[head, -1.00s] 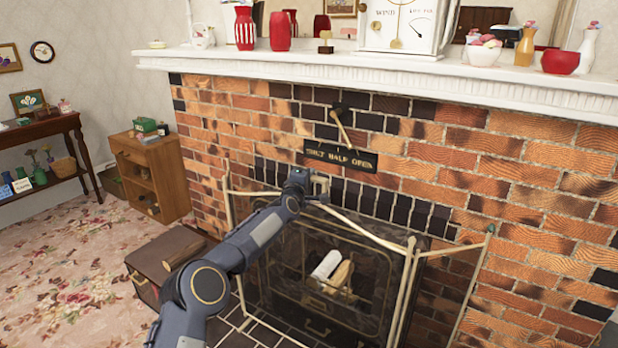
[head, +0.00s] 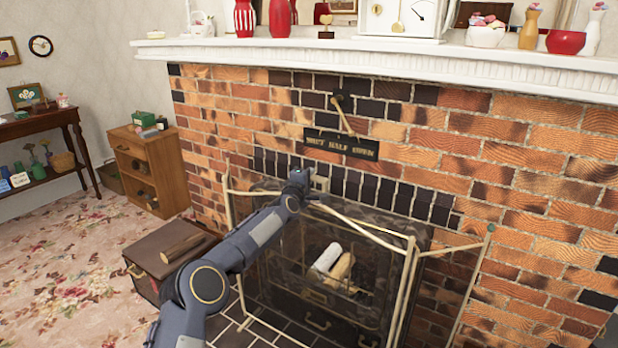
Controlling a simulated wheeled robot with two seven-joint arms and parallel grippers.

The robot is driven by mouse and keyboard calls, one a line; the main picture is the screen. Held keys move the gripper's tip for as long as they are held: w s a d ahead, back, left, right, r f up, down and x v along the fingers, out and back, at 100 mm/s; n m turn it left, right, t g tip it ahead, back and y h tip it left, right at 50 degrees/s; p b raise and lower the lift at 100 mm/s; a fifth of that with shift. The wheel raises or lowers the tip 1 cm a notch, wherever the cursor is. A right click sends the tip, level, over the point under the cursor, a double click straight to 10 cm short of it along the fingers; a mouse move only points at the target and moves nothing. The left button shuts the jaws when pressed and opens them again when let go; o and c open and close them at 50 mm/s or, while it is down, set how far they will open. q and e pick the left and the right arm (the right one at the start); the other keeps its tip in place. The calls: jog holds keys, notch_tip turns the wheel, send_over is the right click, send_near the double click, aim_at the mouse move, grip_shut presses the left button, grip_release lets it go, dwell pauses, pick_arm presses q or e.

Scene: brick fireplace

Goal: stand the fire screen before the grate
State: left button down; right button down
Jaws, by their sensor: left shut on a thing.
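The fire screen (head: 408,275) has a pale frame with see-through mesh panels. It stands upright on the dark hearth tiles, in front of the grate (head: 345,287), with its side panels angled. My left gripper (head: 318,184) is at the top rail of the screen's middle panel and is shut on it; the fingertips are small and partly hidden by my arm. The grate holds pale logs (head: 327,260), seen through the mesh. My right gripper is not in view.
A brown box (head: 170,262) with a log on top stands left of the hearth. A lever (head: 343,113) and a lettered plate (head: 341,144) are on the brick wall. A white mantel (head: 400,64) with ornaments runs above. Carpet at left is clear.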

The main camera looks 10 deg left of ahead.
pick_arm(q)
jog(key=shift+f+b, duration=1.1)
jog(key=shift+b, duration=0.55)
dwell(1.6)
dwell(0.5)
jog(key=c, duration=1.5)
grip_release()
jog(key=shift+s, duration=0.15)
jog(key=o, duration=0.3)
jog(key=shift+f, duration=0.6)
jog(key=shift+o, duration=0.4)
jog(key=shift+r, duration=0.1)
jog(key=shift+r, duration=0.1)
